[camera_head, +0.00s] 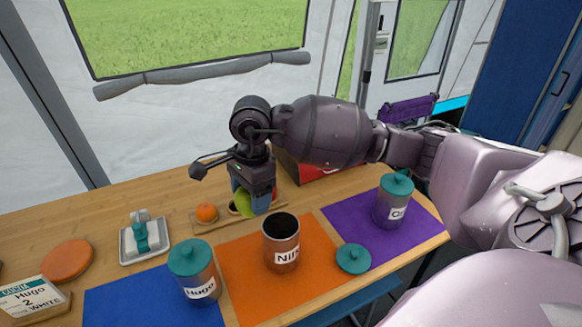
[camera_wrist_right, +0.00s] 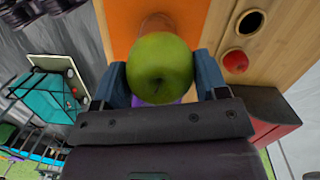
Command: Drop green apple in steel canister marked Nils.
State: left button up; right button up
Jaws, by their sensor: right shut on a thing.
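My right gripper (camera_head: 252,206) is shut on the green apple (camera_head: 244,203), which sits between its two blue-grey fingers. The apple also fills the jaws in the right wrist view (camera_wrist_right: 160,68). The steel canister marked Nils (camera_head: 282,256) stands upright and open on the orange mat (camera_head: 240,262), with its dark inside showing. The gripper and apple are behind it and slightly left in the head view, apart from its rim. A teal lid (camera_head: 353,258) lies to the right of this canister. My left gripper is not in view.
The lidded Hugo canister (camera_head: 201,286) stands left on the blue mat (camera_head: 120,300). Another lidded canister (camera_head: 393,203) stands right on the purple mat (camera_head: 345,222). A wooden tray with an orange (camera_head: 207,212) and a butter dish (camera_head: 145,240) are farther left. A red box (camera_head: 310,172) is behind.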

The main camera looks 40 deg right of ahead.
jog(key=m+p, duration=0.1)
jog(key=m, duration=0.1)
jog(key=d+r+m+p, duration=0.1)
jog(key=m, duration=0.1)
jog(key=d+r+m+p, duration=0.1)
jog(key=m, duration=0.1)
jog(key=shift+d+r+t, duration=0.1)
jog(key=shift+r+t, duration=0.15)
jog(key=shift+t, duration=0.15)
jog(key=shift+d+r+m+p, duration=0.1)
jog(key=shift+d+m+p, duration=0.25)
jog(key=shift+m, duration=0.75)
pick_arm(q)
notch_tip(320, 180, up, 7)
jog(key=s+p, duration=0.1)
jog(key=p, duration=0.4)
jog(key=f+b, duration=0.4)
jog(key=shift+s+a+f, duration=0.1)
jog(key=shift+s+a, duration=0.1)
pick_arm(e)
jog(key=s+d+f+m+h, duration=0.1)
jog(key=d+f+m, duration=0.3)
jog(key=f+m, duration=0.3)
jog(key=m, duration=0.3)
jog(key=shift+d+t, duration=0.15)
jog(key=shift+t, duration=0.15)
